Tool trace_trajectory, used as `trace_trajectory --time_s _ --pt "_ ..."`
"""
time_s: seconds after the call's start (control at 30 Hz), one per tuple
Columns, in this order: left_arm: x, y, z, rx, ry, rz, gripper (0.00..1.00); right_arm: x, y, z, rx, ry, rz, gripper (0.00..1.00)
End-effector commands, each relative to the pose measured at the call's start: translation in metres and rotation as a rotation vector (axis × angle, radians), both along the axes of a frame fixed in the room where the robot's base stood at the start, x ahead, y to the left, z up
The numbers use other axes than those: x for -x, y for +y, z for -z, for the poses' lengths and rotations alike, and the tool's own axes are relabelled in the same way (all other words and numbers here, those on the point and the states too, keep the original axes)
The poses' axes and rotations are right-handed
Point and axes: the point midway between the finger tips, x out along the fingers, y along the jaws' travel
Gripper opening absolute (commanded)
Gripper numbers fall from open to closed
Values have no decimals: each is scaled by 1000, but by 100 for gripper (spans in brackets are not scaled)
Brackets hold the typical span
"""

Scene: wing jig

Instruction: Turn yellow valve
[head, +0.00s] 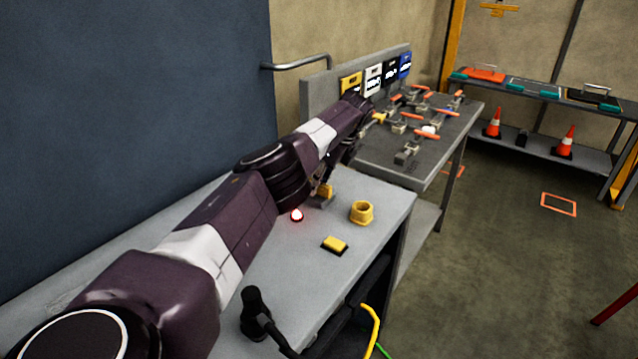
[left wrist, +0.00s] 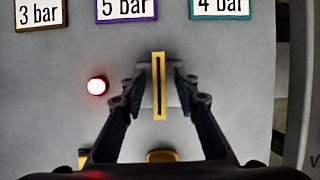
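The yellow valve handle (left wrist: 159,87) stands as a narrow upright bar with a dark slot in the left wrist view. In the head view a yellow part on a grey base (head: 325,191), likely this valve, shows partly behind my left arm. My left gripper (left wrist: 160,84) has its dark fingers on either side of the handle, apart, and does not look closed on it. In the head view the left gripper (head: 327,176) is mostly hidden under the arm. My right gripper does not show.
A lit red lamp (left wrist: 97,85) sits left of the valve. Signs reading 3 bar (left wrist: 39,14), 5 bar (left wrist: 126,9) and 4 bar (left wrist: 220,8) lie beyond. A yellow ring (head: 361,212) and yellow block (head: 335,245) are on the grey bench (head: 385,195). The floor right is mostly clear.

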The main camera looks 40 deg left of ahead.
Motion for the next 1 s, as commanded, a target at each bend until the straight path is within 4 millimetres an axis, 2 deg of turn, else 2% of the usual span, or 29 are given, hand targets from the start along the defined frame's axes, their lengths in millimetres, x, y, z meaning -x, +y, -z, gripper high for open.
trace_trajectory --time_s 0.13,0.23,0.6,0.7,0.83,1.0 --pt "0 -1 -2 1 1 1 28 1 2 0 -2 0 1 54" --pt "-1 -5 -12 1 -1 1 28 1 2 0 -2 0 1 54" --pt "-5 -34 -82 0 -3 1 28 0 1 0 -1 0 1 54" --pt "-5 -40 -96 0 -2 1 28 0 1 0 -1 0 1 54" --pt "-6 -45 -107 0 -1 0 28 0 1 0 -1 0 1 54" --pt "-5 -46 -111 0 1 0 28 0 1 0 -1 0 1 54"
